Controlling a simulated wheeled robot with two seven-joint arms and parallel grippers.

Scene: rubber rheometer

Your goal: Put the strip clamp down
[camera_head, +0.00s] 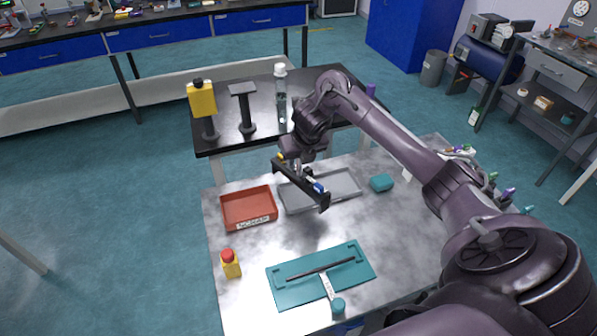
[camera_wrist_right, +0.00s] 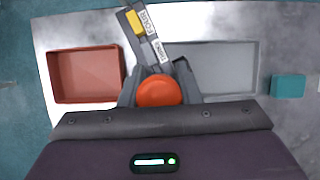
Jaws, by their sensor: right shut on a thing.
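The strip clamp (camera_wrist_right: 150,45) is a grey bar with a round orange-red knob, a yellow patch and white labels. It shows in the right wrist view, tilted with its far end to the upper left. My right gripper (camera_wrist_right: 158,78) is shut on it near the knob. I cannot tell the exact height of the clamp above the table. My left gripper is not in view.
A red tray (camera_head: 248,222) lies left of the grey tray, and a teal block (camera_head: 381,183) lies right. Stands and a clear bottle (camera_head: 281,95) are behind. The table's right middle is bare.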

